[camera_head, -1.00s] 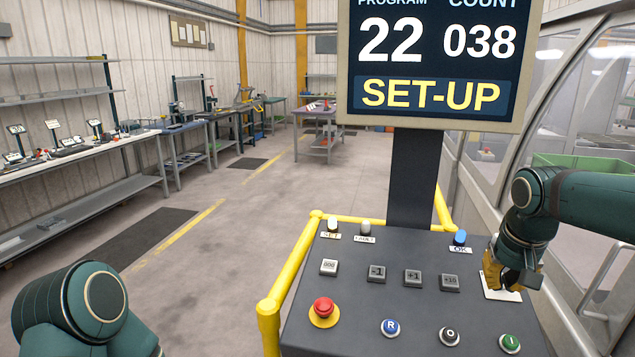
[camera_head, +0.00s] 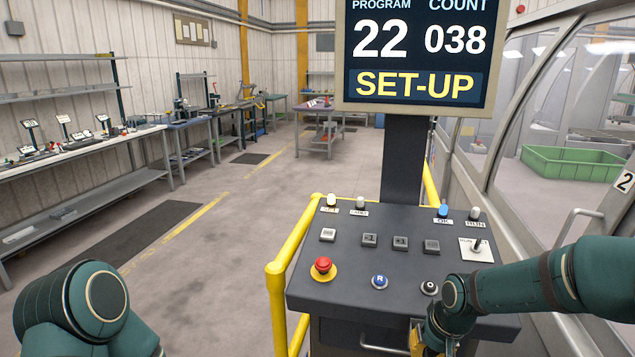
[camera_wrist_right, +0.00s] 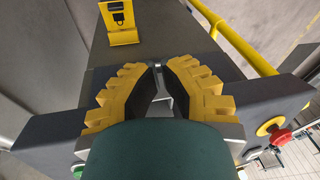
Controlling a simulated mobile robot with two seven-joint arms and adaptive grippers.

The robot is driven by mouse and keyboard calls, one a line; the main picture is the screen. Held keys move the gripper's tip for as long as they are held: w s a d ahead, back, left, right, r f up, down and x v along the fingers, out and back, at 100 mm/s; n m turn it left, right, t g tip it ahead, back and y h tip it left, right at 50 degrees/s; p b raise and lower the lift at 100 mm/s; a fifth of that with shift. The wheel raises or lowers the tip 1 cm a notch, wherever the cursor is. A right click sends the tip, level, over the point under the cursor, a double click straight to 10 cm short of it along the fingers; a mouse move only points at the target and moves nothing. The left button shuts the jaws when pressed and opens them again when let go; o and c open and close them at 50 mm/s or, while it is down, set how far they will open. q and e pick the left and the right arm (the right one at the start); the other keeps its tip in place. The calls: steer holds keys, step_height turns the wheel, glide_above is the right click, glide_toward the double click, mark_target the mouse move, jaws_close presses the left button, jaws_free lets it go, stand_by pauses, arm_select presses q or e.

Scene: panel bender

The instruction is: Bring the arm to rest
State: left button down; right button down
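My right arm reaches in from the right in the head view, its dark green links bent in front of the console (camera_head: 345,285). My right gripper (camera_head: 422,343) is low at the console's front, partly cut off by the bottom edge. In the right wrist view its two yellow-padded fingers (camera_wrist_right: 160,72) stand apart with a gap between them and nothing seen held. A selector switch (camera_head: 477,245) on a white plate stands on the console's right side, clear of the gripper. Only a link of my left arm shows at lower left; its gripper is out of view.
The console carries a red emergency stop (camera_head: 323,268), a blue button (camera_head: 380,282) and a yellow rail (camera_head: 278,300) at its left. A screen (camera_head: 415,55) reads SET-UP. A glazed machine enclosure with a green crate (camera_head: 570,165) is at right. Open floor lies left.

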arm_select(q)
steer(key=shift+s+f+b, duration=0.55)
steer(key=shift+s+b, duration=0.1)
arm_select(e)
steer(key=s+a+f, duration=0.4)
steer(key=s+f, duration=0.2)
steer(key=f, duration=0.1)
steer(key=s+a+f+y, duration=0.1)
steer(key=s+a+f, duration=0.3)
steer(key=s+f, duration=0.2)
steer(key=s+a+f+m+y, duration=0.1)
steer(key=s+a+f, duration=0.3)
steer(key=f, duration=0.5)
steer(key=shift+s+f, duration=0.15)
steer(key=shift+s, duration=1)
